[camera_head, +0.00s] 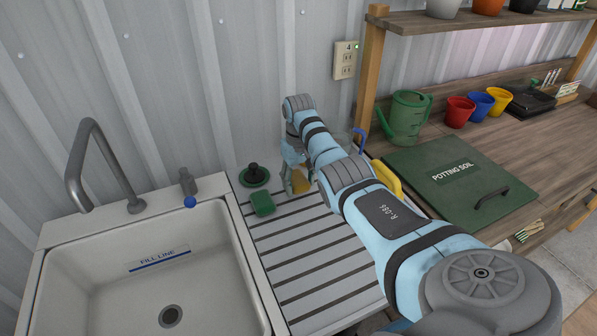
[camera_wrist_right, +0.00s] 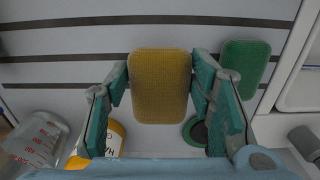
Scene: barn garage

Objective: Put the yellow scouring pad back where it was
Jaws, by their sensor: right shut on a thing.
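The yellow scouring pad (camera_wrist_right: 160,88) is between the two fingers of my right gripper (camera_head: 297,182), which is shut on it. In the wrist view the pad is seen from above, over the pale slatted drainboard (camera_head: 300,265); I cannot tell whether it touches the slats. In the head view my arm and fingers hide much of that spot. A green scouring pad (camera_head: 262,203) lies on the drainboard to the left of the gripper, and also shows in the wrist view (camera_wrist_right: 246,67). My left gripper is not in view.
A yellow labelled container (camera_wrist_right: 117,138) and a clear beaker with red marks (camera_wrist_right: 37,143) stand close by. The sink (camera_head: 150,225) is left; a green lid (camera_head: 455,165) and watering can (camera_head: 408,115) are right.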

